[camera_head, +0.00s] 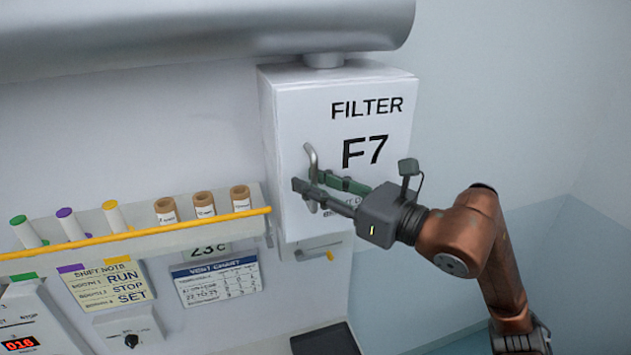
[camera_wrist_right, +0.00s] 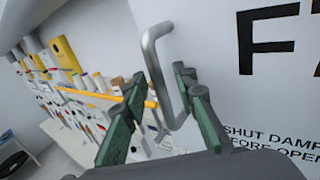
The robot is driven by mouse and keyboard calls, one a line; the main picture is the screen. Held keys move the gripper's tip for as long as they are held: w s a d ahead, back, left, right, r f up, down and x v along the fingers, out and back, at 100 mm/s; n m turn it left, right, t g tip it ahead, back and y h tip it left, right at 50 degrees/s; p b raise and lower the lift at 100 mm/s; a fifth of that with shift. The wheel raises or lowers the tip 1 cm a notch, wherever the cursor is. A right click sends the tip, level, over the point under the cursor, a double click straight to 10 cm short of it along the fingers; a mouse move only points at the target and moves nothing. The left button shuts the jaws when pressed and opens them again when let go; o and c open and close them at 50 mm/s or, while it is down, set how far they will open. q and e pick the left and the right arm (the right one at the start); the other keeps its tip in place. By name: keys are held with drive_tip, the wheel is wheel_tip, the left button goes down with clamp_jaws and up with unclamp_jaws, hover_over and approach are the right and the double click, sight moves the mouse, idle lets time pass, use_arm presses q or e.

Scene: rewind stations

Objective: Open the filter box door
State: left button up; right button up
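The white filter box (camera_head: 290,110) hangs on the wall under a large pipe, its front door (camera_head: 385,150) marked FILTER F7 and looking shut. A grey bent-bar handle (camera_head: 311,158) stands at the door's left side; it shows large in the right wrist view (camera_wrist_right: 153,62). My right gripper (camera_head: 306,181) reaches in from the right, with its fingertips at the handle. In the right wrist view its fingers (camera_wrist_right: 160,92) are apart, with the handle bar between them; I cannot tell whether they touch it. My left gripper is not in view.
A shelf with a yellow rail (camera_head: 160,232) holds several rolls and tubes to the left. The large pipe (camera_head: 200,35) runs above. Door lettering (camera_wrist_right: 265,140) includes SHUT DAMP. The right side is clear.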

clamp_jaws()
idle(0.4)
drive_tip(key=shift+s, duration=0.1)
